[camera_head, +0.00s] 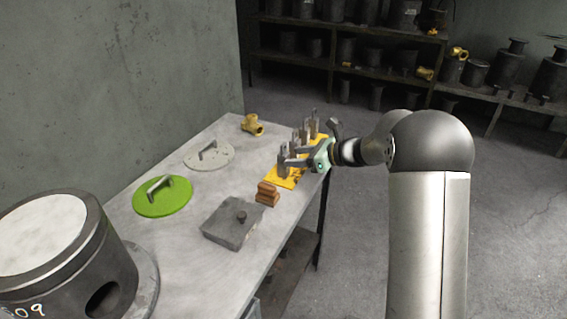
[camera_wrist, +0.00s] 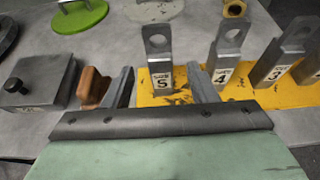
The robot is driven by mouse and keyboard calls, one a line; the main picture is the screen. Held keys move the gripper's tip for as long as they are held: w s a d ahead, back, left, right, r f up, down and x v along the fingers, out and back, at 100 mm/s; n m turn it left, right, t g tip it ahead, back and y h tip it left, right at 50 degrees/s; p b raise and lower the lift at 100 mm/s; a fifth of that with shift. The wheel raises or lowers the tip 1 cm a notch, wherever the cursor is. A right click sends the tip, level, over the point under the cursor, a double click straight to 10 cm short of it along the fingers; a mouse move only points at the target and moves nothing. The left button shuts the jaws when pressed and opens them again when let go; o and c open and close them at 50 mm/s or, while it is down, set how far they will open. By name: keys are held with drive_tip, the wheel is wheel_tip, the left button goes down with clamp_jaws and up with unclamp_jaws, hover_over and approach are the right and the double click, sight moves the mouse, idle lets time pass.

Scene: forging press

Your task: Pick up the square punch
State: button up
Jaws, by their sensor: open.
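Several grey metal punches with ringed tops stand upright in a row on a yellow holder (camera_wrist: 262,98), which also shows in the head view (camera_head: 288,181). In the wrist view, the nearest punch (camera_wrist: 155,50) carries a tag that seems to read 5. The others to its right (camera_wrist: 225,60) have tags like 4 and 3. Which one is the square punch I cannot tell for sure. My gripper (camera_wrist: 160,70) is open, its fingers to the left and right of the punch tagged 5, with gaps on both sides. In the head view, my gripper (camera_head: 289,162) is at the holder's near end.
A brown stepped block (camera_head: 267,194) and a dark square plate with a knob (camera_head: 233,221) lie close by the holder. A green disc (camera_head: 162,196), a pale disc (camera_head: 208,154) and a brass fitting (camera_head: 252,124) lie on the table. A large cylinder (camera_head: 62,260) stands front left.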

sight(284, 146)
drive_tip(key=x, duration=0.2)
drive_tip(key=p+x, duration=0.1)
drive_tip(key=x, duration=0.2)
drive_tip(key=shift+w+a+f, duration=0.15)
drive_tip(key=shift+f, duration=0.2)
drive_tip(key=shift+r, duration=0.1)
clamp_jaws()
drive_tip(key=shift+r, duration=0.5)
wheel_tip(284, 146, up, 3)
drive_tip(key=shift+f, duration=0.25)
drive_tip(key=s+r+b, duration=0.1)
drive_tip(key=s+r, duration=0.3)
drive_tip(key=s, duration=0.3)
drive_tip(key=s+a+r+b, duration=0.1)
drive_tip(key=s+r, duration=0.4)
drive_tip(key=s, duration=0.2)
drive_tip(key=shift+r, duration=0.25)
